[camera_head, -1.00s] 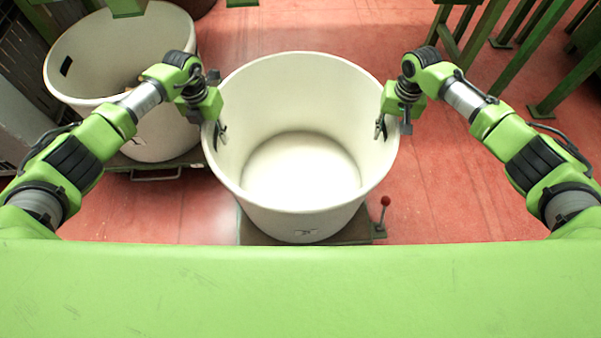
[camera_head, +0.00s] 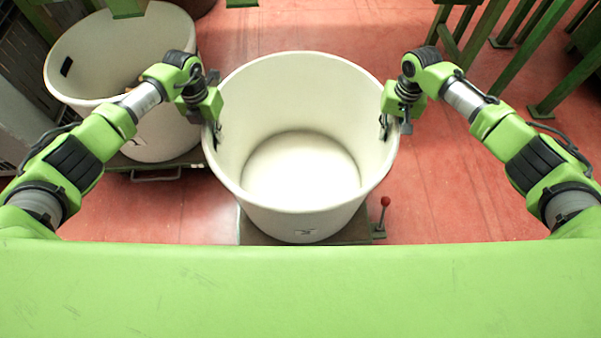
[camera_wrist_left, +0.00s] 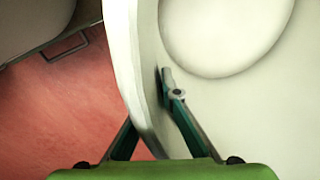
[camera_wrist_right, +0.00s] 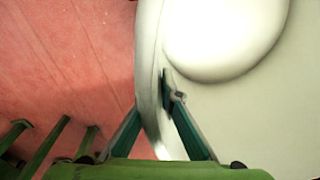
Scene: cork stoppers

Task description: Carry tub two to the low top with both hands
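A large, round, white tub (camera_head: 300,88) stands upright and empty in the middle of the head view, with a small dark mark low on its near side, too small to read. My left gripper (camera_head: 213,128) straddles its left rim, one finger inside and one outside. The left wrist view shows the inner finger against the tub wall (camera_wrist_left: 136,60). My right gripper (camera_head: 388,126) straddles the right rim the same way. In the right wrist view its inner finger lies against the wall (camera_wrist_right: 148,50). Both grippers look shut on the wall; the outer fingertips are hidden.
The tub stands on a dark low base (camera_head: 254,234) with a red-knobbed lever (camera_head: 384,204) at its right. A second white tub (camera_head: 85,50) stands on a base at the left. Green legs (camera_head: 515,75) stand at the upper right. Red floor is free at right.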

